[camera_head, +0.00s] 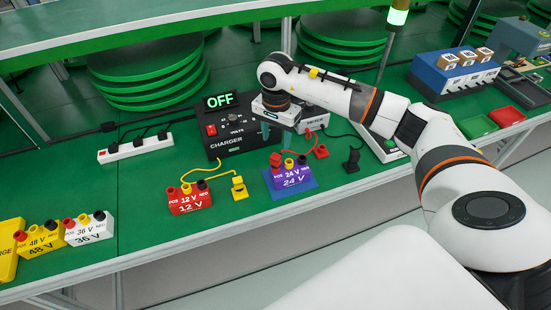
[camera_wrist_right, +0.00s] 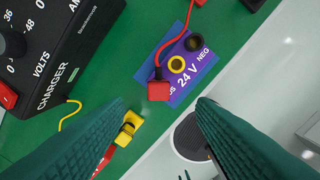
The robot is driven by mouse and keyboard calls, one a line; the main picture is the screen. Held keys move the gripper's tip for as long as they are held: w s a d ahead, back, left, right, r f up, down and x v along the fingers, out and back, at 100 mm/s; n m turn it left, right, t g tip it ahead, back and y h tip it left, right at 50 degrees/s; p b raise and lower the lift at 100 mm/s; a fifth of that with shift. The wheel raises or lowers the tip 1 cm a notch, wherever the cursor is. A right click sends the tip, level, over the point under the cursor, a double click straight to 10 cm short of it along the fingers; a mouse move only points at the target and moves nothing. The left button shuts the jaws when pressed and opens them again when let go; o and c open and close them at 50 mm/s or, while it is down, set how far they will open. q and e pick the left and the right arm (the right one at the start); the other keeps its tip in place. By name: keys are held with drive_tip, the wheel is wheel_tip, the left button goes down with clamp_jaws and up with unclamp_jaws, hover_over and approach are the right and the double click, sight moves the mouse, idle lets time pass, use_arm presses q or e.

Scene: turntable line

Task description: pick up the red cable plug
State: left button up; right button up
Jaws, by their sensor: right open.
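The red cable plug (camera_wrist_right: 158,90) is at the POS side of the purple 24 V block in the wrist view, with its red cable running up out of frame. In the head view the red plug (camera_head: 275,158) shows at the left of the 24 V block (camera_head: 290,178). My right gripper (camera_head: 268,134) is above and behind that block, in front of the charger. Its teal fingers (camera_wrist_right: 160,106) are spread in the wrist view, with nothing between the tips; the plug lies beyond the gap.
The charger (camera_head: 230,132) reads OFF. The red 12 V block (camera_head: 190,199) and a yellow piece (camera_head: 238,187) stand left of the 24 V block. A red piece (camera_head: 321,152) and black piece (camera_head: 352,160) stand right. The table's front edge is close.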

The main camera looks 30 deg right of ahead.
sight(276, 155)
wheel_tip(276, 155, down, 3)
drive_tip(key=shift+f+p, duration=0.1)
drive_tip(key=shift+p, duration=0.2)
wheel_tip(276, 155, down, 5)
drive_tip(key=shift+r+p, duration=0.1)
drive_tip(key=shift+p, duration=0.9)
drive_tip(key=shift+f, duration=0.25)
drive_tip(key=shift+w, duration=0.1)
drive_tip(key=c, duration=1)
